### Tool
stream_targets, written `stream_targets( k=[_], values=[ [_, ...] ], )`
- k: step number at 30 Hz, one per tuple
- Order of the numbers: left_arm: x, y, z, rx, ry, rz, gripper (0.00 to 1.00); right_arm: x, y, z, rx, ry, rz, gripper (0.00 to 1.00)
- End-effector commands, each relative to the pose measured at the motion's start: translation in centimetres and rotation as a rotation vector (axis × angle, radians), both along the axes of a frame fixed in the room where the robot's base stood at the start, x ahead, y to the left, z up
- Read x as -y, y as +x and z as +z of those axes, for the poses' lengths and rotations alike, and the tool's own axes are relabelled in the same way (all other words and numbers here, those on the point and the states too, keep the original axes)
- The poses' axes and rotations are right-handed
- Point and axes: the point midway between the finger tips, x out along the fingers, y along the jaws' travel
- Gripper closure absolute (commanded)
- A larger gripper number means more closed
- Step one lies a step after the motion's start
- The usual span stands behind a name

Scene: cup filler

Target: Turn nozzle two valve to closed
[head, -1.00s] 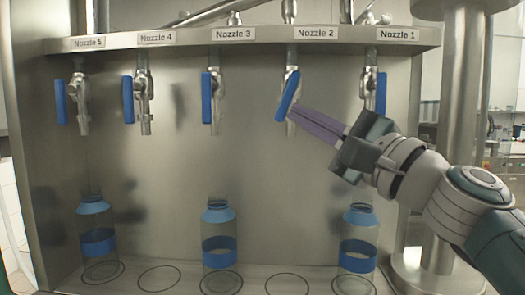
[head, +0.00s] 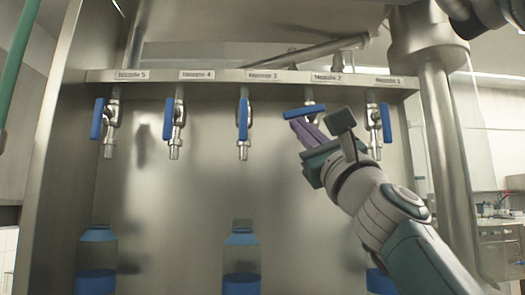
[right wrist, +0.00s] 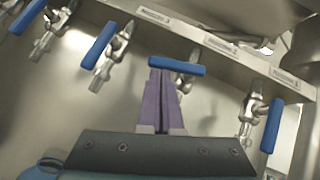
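The nozzle two valve (head: 309,120) hangs under the "Nozzle 2" label, and its blue handle (head: 304,111) lies nearly level across the pipe. The handle also shows nearly level in the right wrist view (right wrist: 184,67). My right gripper (head: 298,123) has its purple fingers just below the handle's left part. In the right wrist view the fingers (right wrist: 160,72) are together, with their tips at the handle's left end and nothing seen between them. I cannot tell whether they touch it. My left gripper is not in view.
The nozzle 3 handle (head: 243,119) hangs upright to the left, and the nozzle 1 handle (head: 386,123) upright to the right, near my right arm. Bottles with blue bands stand below nozzle 5 (head: 96,260), nozzle 3 (head: 241,262) and nozzle 1 (head: 379,281).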

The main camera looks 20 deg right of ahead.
Motion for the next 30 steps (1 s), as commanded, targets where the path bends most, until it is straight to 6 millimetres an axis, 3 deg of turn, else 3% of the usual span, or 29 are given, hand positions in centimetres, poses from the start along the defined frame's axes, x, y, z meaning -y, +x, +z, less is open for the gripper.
stream_targets(
  k=[30],
  values=[
    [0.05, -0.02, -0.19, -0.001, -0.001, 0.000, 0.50, -0.90, 0.16, 0.86, 0.002, -0.006, 0.002, 1.00]
  ],
)
